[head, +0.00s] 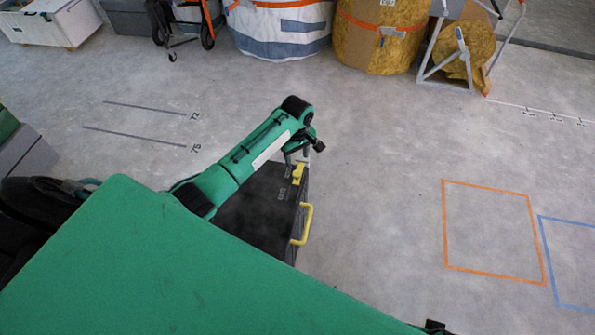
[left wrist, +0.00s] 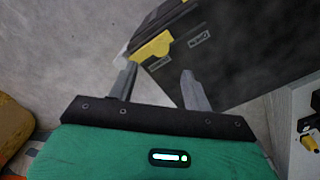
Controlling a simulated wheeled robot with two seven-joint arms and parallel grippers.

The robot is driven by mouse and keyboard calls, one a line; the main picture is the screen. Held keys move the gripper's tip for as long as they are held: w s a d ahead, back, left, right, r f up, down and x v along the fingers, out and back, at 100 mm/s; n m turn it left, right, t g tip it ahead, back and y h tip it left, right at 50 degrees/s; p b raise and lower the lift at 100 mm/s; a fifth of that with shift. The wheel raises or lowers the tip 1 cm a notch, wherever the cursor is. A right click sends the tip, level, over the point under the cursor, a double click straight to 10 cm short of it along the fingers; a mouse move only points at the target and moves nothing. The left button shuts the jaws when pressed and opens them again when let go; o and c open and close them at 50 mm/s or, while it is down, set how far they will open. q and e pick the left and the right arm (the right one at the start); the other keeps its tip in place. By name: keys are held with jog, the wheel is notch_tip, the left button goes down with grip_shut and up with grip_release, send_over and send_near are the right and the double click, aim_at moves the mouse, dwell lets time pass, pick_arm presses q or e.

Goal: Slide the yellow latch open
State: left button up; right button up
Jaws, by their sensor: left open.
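A dark case or panel (head: 255,200) stands on the floor below my left arm. The yellow latch (head: 298,174) sits near its upper edge in the head view. In the left wrist view the yellow latch (left wrist: 153,48) lies just beyond the fingertips, at the corner of the dark panel (left wrist: 235,60). My left gripper (head: 297,156) is open and empty, close to the latch. In the left wrist view its two grey fingers (left wrist: 159,68) are spread apart, and I cannot tell whether they touch the latch. My right gripper is not in view.
A yellow handle (head: 305,224) sticks out from the panel's right side. An orange square (head: 445,225) is marked on the clear floor at right. Bags, a rolled bale (head: 380,35) and a metal frame stand at the back. A white object (left wrist: 302,115) shows at the wrist view's right.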

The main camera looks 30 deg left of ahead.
aim_at(297, 173)
pick_arm(q)
notch_tip(297, 173, down, 8)
jog(key=shift+r+b, duration=0.1)
jog(key=shift+b, duration=0.7)
jog(key=shift+f, duration=0.5)
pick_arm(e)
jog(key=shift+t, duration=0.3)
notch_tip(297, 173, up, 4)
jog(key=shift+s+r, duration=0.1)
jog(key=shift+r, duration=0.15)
pick_arm(q)
grip_shut()
